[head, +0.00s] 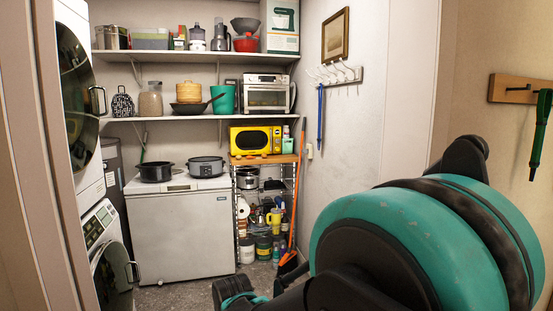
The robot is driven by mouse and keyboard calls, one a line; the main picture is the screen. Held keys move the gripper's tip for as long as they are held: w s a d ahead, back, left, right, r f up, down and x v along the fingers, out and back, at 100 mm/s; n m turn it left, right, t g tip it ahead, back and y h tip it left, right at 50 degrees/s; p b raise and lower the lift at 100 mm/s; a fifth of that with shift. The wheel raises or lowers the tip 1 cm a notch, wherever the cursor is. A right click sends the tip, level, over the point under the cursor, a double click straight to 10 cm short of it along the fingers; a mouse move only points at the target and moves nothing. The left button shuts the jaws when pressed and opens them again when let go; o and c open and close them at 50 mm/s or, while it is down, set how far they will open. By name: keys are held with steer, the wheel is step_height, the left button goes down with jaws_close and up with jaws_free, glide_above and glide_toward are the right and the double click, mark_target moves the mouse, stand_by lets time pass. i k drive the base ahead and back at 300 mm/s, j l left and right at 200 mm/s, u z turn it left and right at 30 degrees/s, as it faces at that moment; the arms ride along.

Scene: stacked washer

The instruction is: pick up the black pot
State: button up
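A black pot (156,172) stands upright on the left part of the white chest freezer's lid (180,184). A dark grey pot or slow cooker with a lid (206,168) stands just right of it. My arm fills the lower right of the head view, and my gripper (234,292) shows at the bottom edge, low in front of the freezer and well apart from the pot. Its fingers are partly cut off by the frame, so I cannot tell if they are open.
A stacked washer and dryer (98,215) stands at the left. A wire rack (264,190) with bottles and a yellow microwave (255,139) stands right of the freezer. Shelves (165,118) hang above the pots. An orange-handled broom (296,200) leans by the rack. Some floor (185,292) is clear.

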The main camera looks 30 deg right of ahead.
mark_target(160, 171)
steer(key=i+z, duration=0.75)
steer(key=i+j+z, duration=0.1)
steer(key=i+j, duration=0.2)
steer(key=i, duration=0.3)
steer(key=i+j, duration=0.3)
steer(key=i, duration=0.25)
steer(key=i+j+z, duration=0.15)
steer(key=i+j, duration=0.15)
steer(key=i, duration=0.25)
